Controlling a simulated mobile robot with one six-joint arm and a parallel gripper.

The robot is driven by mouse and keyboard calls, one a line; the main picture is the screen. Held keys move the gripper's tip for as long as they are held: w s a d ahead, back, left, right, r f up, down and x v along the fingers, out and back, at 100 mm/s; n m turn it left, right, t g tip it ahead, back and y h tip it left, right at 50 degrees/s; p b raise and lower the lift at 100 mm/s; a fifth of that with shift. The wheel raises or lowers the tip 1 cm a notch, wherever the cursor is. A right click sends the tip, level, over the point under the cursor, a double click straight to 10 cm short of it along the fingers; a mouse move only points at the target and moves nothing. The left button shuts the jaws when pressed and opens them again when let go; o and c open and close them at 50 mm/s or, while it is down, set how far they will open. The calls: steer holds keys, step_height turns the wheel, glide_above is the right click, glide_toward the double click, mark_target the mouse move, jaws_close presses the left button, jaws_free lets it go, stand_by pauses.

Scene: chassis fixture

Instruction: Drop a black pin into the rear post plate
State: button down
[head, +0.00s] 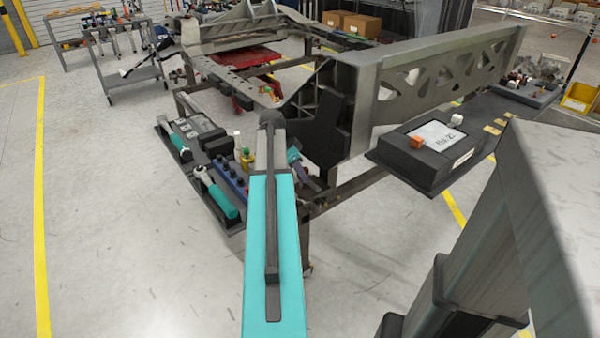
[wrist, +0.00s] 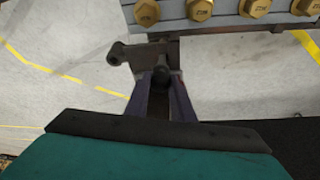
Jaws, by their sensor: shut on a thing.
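My gripper (wrist: 161,88) is in the lower middle of the wrist view, its two dark fingers closed around a black pin (wrist: 161,74). The pin's rounded end shows between the fingertips. Just beyond it is a dark bracket (wrist: 126,53) with a rounded lug; I cannot tell whether the pin touches it. I cannot make out the rear post plate for certain.
A grey block with several brass bolts (wrist: 200,9) borders the top of the wrist view. In the head view a dark tool tray (head: 166,133) lies left of my arm, with a blue rack (head: 230,172). A black box (head: 440,163) sits at right. Open floor lies left.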

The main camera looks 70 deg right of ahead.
step_height(320, 180, down, 2)
steer(key=shift+s+f, duration=0.1)
steer(key=shift+f, duration=0.1)
steer(key=shift+d+f, duration=0.35)
steer(key=shift+f, duration=0.1)
steer(key=c, duration=1.7)
jaws_free()
steer(key=shift+o, duration=1.3)
steer(key=shift+r, duration=0.2)
steer(key=shift+r, duration=0.2)
steer(key=shift+c, duration=0.6)
steer(key=shift+r, duration=0.15)
